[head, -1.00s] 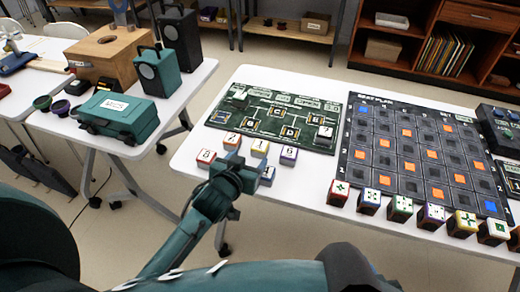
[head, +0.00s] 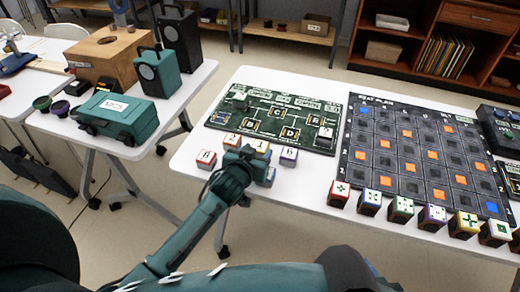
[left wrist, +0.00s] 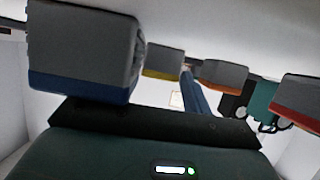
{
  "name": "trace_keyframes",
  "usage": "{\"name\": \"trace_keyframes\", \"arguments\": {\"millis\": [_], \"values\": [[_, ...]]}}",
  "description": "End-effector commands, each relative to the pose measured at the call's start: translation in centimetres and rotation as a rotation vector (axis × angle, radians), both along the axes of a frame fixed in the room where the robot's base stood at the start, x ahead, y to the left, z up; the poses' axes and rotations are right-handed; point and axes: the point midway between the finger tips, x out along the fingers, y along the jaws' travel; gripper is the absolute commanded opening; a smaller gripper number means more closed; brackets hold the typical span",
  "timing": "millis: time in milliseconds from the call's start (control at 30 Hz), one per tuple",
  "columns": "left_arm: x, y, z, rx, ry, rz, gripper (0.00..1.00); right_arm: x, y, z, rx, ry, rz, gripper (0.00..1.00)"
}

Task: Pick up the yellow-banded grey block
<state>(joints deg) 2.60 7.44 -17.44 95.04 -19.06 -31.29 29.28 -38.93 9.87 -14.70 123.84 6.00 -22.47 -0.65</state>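The yellow-banded grey block (head: 260,146) stands in the small group of blocks at the white table's near left corner, its pale top marked with a numeral. In the left wrist view the yellow-banded block (left wrist: 163,62) shows small, beyond the large blue-banded grey block (left wrist: 83,50). My left gripper (head: 243,157) is over the near side of this group, close to the yellow-banded block and partly hiding its neighbours. One blue finger (left wrist: 194,94) shows in the wrist view, pointing towards the yellow band. Finger opening and any contact are unclear. My right gripper is out of view.
A red-banded block (head: 206,159) is left of my gripper and a purple-banded one (head: 288,158) right of it. An orange-banded block (left wrist: 222,74) is near the yellow one. A green board (head: 220,118) lies behind; a checkered board (head: 352,150) lies right.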

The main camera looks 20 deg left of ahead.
Motion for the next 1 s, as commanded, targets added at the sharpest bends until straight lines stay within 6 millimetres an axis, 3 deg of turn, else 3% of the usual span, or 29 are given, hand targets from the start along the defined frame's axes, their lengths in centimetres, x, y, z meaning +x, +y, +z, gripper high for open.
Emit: {"name": "trace_keyframes", "arguments": {"millis": [400,667,1000], "values": [[0.0,0.0,0.0,0.0,-0.001,0.0,0.16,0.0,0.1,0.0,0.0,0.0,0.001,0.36],[0.0,0.0,0.5,0.0,-0.002,0.0,0.16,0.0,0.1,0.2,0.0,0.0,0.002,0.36],[0.1,0.0,6.7,0.0,-0.006,0.0,0.16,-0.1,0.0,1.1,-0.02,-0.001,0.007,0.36]]}}
